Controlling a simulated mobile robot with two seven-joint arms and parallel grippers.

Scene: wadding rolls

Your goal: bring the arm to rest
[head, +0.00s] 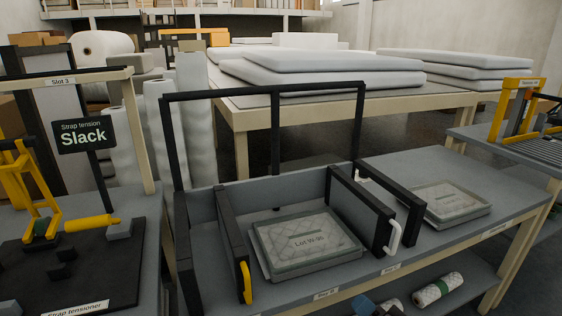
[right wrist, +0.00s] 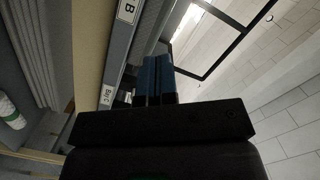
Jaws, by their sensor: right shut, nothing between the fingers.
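My right gripper (head: 364,304) shows at the bottom edge of the head view, in front of the bench and low beside its lower shelf. Only its blue fingers and a little of its dark body show there. In the right wrist view the two blue fingers (right wrist: 158,80) lie side by side, shut with nothing between them. They seem apart from the bench edge. My left gripper is in neither view.
The grey bench (head: 450,165) carries a tray labelled Lot W-96 (head: 262,262) between black frames, and a second tray (head: 470,212). A wrapped roll (head: 438,289) lies on the lower shelf. A sign (head: 84,136) reads "Strap tension Slack". White slabs (head: 320,68) lie on the table behind.

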